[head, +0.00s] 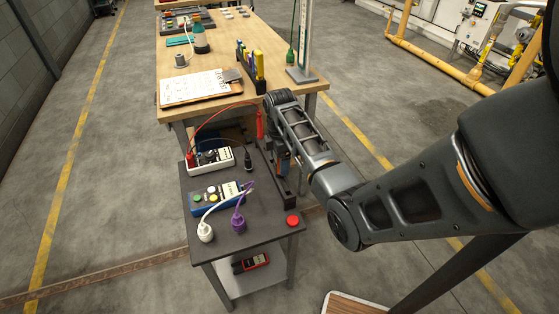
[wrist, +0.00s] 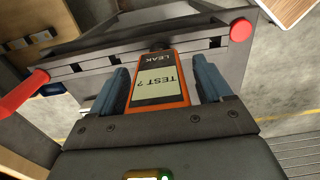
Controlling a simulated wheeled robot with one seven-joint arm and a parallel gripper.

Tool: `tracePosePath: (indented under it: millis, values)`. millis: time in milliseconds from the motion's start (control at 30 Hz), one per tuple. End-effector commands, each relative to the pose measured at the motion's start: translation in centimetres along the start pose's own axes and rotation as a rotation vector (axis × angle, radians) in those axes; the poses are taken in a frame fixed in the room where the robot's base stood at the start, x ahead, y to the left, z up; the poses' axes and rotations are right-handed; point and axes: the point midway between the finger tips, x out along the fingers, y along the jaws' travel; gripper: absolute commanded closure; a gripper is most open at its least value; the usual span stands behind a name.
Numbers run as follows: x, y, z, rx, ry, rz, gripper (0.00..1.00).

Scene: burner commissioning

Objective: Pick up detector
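The detector, an orange-framed handheld unit (wrist: 162,80) whose screen reads "LEAK TEST?", sits between the two blue fingers of my gripper (wrist: 163,88) in the wrist view. A narrow gap shows beside it, so the fingers look open around it. It stands against a dark slotted rail (wrist: 205,42) on the cart. In the head view my gripper (head: 282,163) reaches down at the right edge of the black cart (head: 262,222). There, my arm hides most of the detector.
Behind stands a wooden bench (head: 226,47) with a clipboard (head: 200,87).

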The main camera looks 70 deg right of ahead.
Motion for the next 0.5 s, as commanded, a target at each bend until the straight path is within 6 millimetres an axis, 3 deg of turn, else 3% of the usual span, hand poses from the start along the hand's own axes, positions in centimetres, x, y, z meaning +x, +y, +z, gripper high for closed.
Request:
tracePosePath:
  millis: [67, 500]
  values:
    - [-0.01, 0.00, -0.01, 0.000, 0.000, 0.000, 0.30]
    - [-0.02, 0.00, -0.01, 0.000, 0.000, 0.000, 0.72]
